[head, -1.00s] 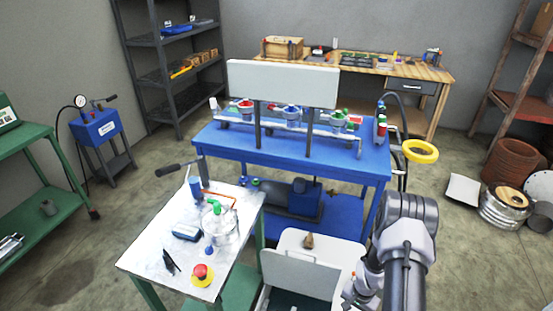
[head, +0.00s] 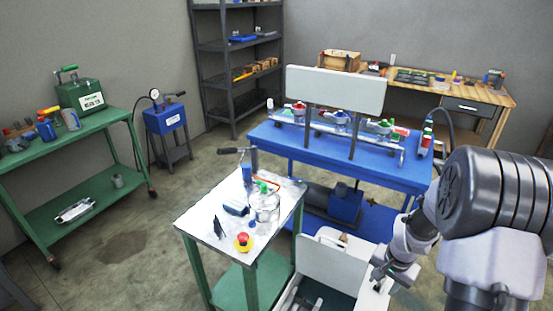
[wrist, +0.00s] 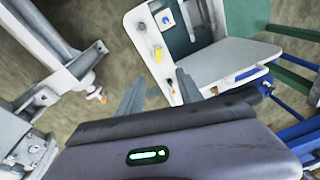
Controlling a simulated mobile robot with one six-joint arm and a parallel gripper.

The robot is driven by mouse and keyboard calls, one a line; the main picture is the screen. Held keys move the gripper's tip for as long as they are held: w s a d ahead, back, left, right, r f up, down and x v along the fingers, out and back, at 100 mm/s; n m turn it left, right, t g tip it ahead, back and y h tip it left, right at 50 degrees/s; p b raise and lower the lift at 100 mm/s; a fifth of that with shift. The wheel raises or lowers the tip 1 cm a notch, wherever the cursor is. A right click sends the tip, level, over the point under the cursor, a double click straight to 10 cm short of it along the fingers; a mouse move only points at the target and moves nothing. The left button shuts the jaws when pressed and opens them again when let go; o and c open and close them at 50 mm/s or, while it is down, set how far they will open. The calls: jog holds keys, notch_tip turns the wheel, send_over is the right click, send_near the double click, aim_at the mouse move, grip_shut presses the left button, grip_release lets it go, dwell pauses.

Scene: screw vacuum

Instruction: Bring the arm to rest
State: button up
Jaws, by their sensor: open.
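My arm (head: 493,215) fills the right side of the head view. Its large dark ribbed joint is close to the camera, and its lighter links reach left and down beside the blue table. My gripper's fingers are hard to make out in the head view. In the wrist view my gripper (wrist: 158,88) shows two grey fingers standing apart with nothing between them. Its dark body with a green light fills the bottom of that view. The fingers point toward bare floor and a white panelled unit (wrist: 235,62), with no clear contact.
A white-topped green stand (head: 205,215) holds a glass jar (head: 265,207) and a red button (head: 243,240). The blue table (head: 300,143) with a valve manifold stands behind. A white cart (head: 330,268) is near my arm. A green bench (head: 85,130) stands left; floor between is open.

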jog(key=s+a+r+n+t, duration=0.15)
jog(key=a+r, duration=0.25)
jog(key=r, duration=0.4)
jog(key=s+a+r, duration=0.2)
jog(key=a+r, duration=0.2)
jog(key=r, duration=0.3)
jog(key=s+a+r+n+t+y, duration=0.1)
jog(key=s+a+r, duration=0.4)
jog(key=s, duration=0.3)
jog(key=s+a+r+n+t+y, duration=0.1)
jog(key=s+a+r+n, duration=0.1)
jog(key=s+a+r, duration=0.4)
jog(key=s+a, duration=0.2)
jog(key=s, duration=0.1)
jog(key=shift+r, duration=0.3)
jog(key=shift+t, duration=0.25)
